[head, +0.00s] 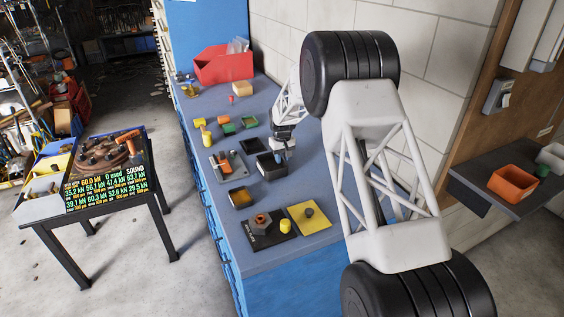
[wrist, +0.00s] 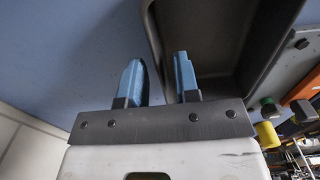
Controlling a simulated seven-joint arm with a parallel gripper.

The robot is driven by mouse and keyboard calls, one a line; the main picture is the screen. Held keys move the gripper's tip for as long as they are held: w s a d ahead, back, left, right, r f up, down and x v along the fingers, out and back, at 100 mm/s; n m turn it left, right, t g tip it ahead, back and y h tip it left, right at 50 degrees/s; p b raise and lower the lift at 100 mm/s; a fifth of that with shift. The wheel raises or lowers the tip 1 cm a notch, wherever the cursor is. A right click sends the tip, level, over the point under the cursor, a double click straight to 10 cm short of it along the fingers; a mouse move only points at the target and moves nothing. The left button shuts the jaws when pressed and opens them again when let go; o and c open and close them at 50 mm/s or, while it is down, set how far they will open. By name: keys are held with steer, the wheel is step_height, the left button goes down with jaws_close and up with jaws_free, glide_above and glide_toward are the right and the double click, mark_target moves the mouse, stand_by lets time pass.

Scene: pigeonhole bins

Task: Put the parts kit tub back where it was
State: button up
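A dark grey open tub (head: 267,170), which I take for the parts kit tub, stands on the blue bench top. In the wrist view the tub (wrist: 212,28) fills the upper middle and I look into its inside. My gripper (head: 281,158) is at the tub's far right side, pointing down. In the wrist view its two blue fingers (wrist: 158,65) are apart, one outside the tub over the bench and one on the inner side, with the tub's wall running between them. I see a gap beside the wall, so it does not look clamped. The tub's far right edge is partly hidden by my gripper.
Beside the tub lie a grey tray (head: 226,166) with parts and a brown-black box (head: 240,197). A black plate (head: 268,230) and a yellow mat (head: 309,217) lie in front. A red bin (head: 223,66) stands behind. An orange tub (head: 514,182) sits on the right shelf.

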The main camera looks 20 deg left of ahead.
step_height(320, 180, up, 10)
stand_by(0.5)
stand_by(0.6)
steer(key=shift+d, duration=0.1)
